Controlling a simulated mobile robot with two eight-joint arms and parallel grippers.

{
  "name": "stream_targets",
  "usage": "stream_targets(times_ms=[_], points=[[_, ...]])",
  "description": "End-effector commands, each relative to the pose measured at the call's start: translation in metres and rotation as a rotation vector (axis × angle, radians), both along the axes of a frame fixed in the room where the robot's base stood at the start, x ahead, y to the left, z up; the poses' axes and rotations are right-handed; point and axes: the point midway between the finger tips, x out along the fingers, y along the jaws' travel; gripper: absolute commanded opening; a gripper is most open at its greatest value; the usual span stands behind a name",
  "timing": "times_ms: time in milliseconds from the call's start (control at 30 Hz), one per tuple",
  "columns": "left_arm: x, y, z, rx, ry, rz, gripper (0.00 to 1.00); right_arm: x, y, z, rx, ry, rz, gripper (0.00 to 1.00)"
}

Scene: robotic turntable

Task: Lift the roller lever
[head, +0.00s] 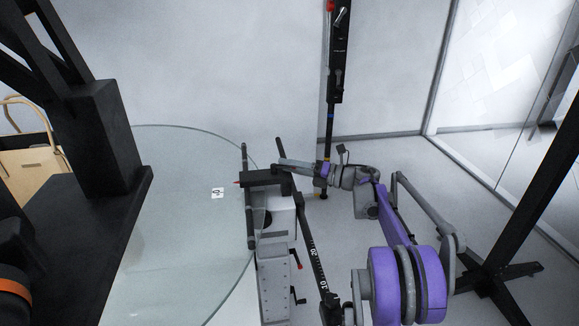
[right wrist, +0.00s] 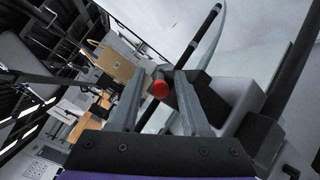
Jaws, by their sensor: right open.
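The roller unit (head: 276,230) is a grey housing with a black top and dark roller bars, standing at the turntable's edge in the head view. A lever with a round red end (right wrist: 160,89) shows in the right wrist view, lying in the gap between my fingers. I cannot tell whether the fingers touch it. My right gripper (right wrist: 158,78) is open around that red end. In the head view my right gripper (head: 279,164) reaches in from the right over the top of the unit, and its fingertips are partly hard to make out. My left gripper is not in view.
The round glass turntable (head: 190,250) lies left of the unit. A black post (head: 338,60) stands behind, and a black stand (head: 490,275) is at the right. A scale-marked black bar (head: 312,245) runs beside the unit. Open floor lies behind.

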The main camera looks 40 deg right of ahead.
Motion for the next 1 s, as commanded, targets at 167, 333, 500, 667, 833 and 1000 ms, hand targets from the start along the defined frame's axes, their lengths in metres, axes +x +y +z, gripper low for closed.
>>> stream_targets(times_ms=[167,333,500,667,833,1000], points=[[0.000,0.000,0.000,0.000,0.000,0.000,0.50,0.002,0.001,0.000,0.000,0.000,0.000,0.47],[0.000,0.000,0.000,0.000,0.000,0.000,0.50,0.001,0.001,0.000,0.000,0.000,0.000,0.36],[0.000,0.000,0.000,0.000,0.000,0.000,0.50,0.001,0.001,0.000,0.000,0.000,0.000,0.05],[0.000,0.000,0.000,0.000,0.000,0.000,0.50,0.001,0.001,0.000,0.000,0.000,0.000,0.00],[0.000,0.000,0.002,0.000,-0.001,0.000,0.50,0.002,0.000,0.000,0.000,0.000,0.011,0.00],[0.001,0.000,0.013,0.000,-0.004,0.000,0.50,0.006,-0.003,0.003,-0.001,0.000,0.097,0.00]])
